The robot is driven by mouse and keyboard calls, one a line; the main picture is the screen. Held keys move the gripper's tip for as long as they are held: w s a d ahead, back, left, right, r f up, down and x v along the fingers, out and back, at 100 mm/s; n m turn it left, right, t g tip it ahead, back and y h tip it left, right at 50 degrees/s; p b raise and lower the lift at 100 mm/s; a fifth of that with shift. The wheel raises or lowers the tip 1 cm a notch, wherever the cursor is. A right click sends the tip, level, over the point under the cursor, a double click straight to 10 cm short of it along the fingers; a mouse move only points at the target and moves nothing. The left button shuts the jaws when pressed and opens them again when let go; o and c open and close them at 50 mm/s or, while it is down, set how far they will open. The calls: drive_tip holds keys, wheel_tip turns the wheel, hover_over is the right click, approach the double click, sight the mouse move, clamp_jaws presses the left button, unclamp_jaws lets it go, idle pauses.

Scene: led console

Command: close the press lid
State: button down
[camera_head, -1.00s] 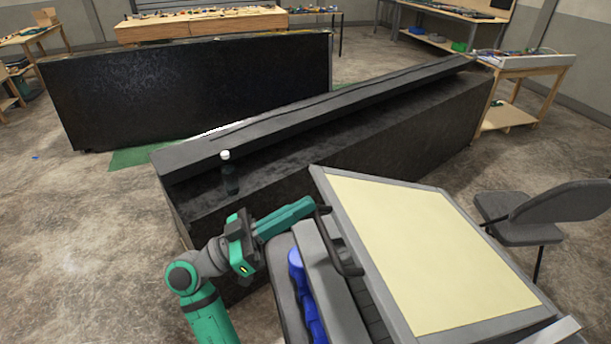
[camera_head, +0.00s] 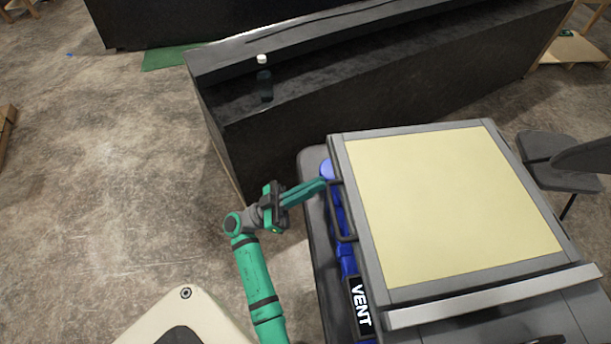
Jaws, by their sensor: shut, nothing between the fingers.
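The press lid (camera_head: 452,205) is a grey frame around a pale yellow panel, at the right. It looks close to level over the dark grey press body (camera_head: 319,235); I cannot tell whether a gap remains beneath it. My gripper (camera_head: 322,184), with green fingers, is shut and empty.
Blue parts (camera_head: 347,262) and a VENT label (camera_head: 360,306) lie along the press's left side. A black counter (camera_head: 390,100) with a dark bottle (camera_head: 264,80) stands behind. A grey chair (camera_head: 560,160) is at the right.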

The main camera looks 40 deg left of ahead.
drive_tip(key=shift+w+d+f, duration=0.1)
drive_tip(key=shift+d+f, duration=0.1)
drive_tip(key=shift+f, duration=0.4)
drive_tip(key=shift+d+f, duration=0.15)
drive_tip(key=shift+f, duration=0.4)
wheel_tip(320, 180, up, 5)
drive_tip(key=s+a, duration=0.1)
drive_tip(key=a, duration=0.1)
drive_tip(key=f+v, duration=0.1)
drive_tip(key=v, duration=0.9)
drive_tip(key=shift+w+d, duration=0.25)
drive_tip(key=shift+d, duration=0.05)
